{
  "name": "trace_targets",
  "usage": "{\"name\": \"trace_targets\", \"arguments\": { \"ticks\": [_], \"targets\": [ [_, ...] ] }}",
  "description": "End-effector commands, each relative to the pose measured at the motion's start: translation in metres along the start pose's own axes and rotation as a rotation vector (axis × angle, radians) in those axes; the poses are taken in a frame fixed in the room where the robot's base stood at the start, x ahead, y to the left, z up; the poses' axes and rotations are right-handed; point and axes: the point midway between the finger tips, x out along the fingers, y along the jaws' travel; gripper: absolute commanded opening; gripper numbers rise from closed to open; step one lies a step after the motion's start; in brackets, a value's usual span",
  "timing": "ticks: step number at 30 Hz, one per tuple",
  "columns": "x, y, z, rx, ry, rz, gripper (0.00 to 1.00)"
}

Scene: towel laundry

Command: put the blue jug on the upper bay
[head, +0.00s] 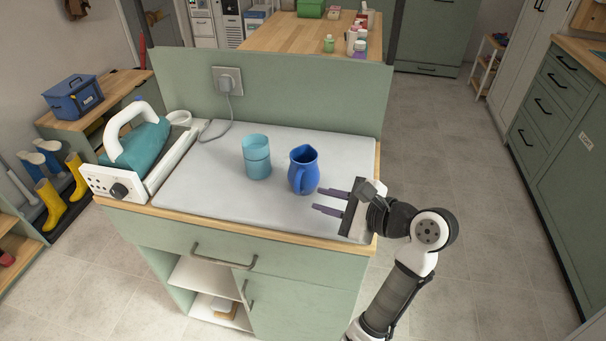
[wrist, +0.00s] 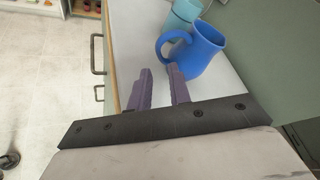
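The blue jug (head: 303,170) stands upright on the pale counter top, near its right side. In the wrist view the jug (wrist: 204,50) is just beyond the fingertips, with its handle towards the left. My gripper (head: 319,200) is to the right of and in front of the jug, apart from it. In the wrist view its two purple fingers (wrist: 158,72) are spread with an empty gap between them. The upper bay (head: 204,274) seems to be the upper open shelf space in the cabinet front, below the drawer; its inside is partly hidden.
A teal cup (head: 256,157) stands close left of the jug. A teal and white iron (head: 136,148) on its base fills the counter's left end. A green back panel (head: 300,95) with a socket rises behind. A drawer handle (head: 224,257) juts from the cabinet front. Front floor is clear.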

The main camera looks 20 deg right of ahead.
Motion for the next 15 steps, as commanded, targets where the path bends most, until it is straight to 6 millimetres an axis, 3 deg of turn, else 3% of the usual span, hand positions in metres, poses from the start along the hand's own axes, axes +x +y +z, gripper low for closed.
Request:
{"name": "trace_targets", "arguments": {
  "ticks": [10, 15],
  "targets": [
    [0.042, 0.000, 0.004, 0.001, -0.002, 0.003, 0.20],
    [0.054, 0.001, 0.003, 0.000, -0.001, 0.001, 0.20]
  ]
}}
